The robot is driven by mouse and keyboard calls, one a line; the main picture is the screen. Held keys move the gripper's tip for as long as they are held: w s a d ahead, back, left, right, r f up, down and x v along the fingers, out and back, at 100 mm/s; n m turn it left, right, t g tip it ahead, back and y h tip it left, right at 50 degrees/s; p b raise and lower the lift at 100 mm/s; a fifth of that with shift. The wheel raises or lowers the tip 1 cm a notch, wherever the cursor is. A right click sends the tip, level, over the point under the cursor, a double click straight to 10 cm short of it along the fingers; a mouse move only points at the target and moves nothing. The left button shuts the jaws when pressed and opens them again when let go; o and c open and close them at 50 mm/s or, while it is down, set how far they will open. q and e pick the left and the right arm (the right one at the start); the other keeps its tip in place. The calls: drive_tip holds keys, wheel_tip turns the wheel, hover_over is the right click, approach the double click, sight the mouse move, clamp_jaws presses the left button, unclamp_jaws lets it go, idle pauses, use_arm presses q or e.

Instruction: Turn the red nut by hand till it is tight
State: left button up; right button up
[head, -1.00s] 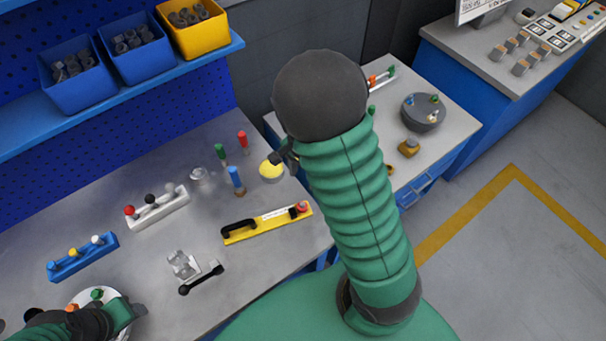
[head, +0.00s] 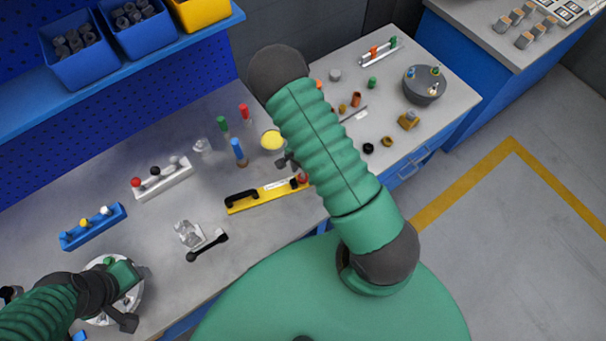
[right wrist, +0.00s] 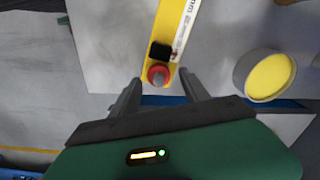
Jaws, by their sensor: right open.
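The red nut (head: 302,177) sits at the right end of a yellow bar (head: 264,195) on the grey bench. In the right wrist view the nut (right wrist: 158,74) is around a grey stud, beside a black block on the bar. My right gripper (head: 287,161) is close to that end of the bar, partly hidden by my arm. In the right wrist view its two fingers (right wrist: 159,81) are apart, with the nut at the gap between their tips and nothing held. My left gripper (head: 128,300) is over a white round plate (head: 101,317) at lower left; its jaw gap is unclear.
A yellow-topped round container (head: 272,140) and a blue-handled tool (head: 238,152) stand behind the bar. A black-handled lever (head: 208,247) lies to its left front. Blue (head: 92,227) and white (head: 161,180) knob racks stand further left.

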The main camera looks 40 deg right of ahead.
sight(303, 176)
drive_tip(key=shift+f, duration=0.9)
clamp_jaws()
drive_tip(key=shift+m, duration=0.8)
unclamp_jaws()
wheel_tip(303, 176, up, 17)
drive_tip(key=p, duration=0.1)
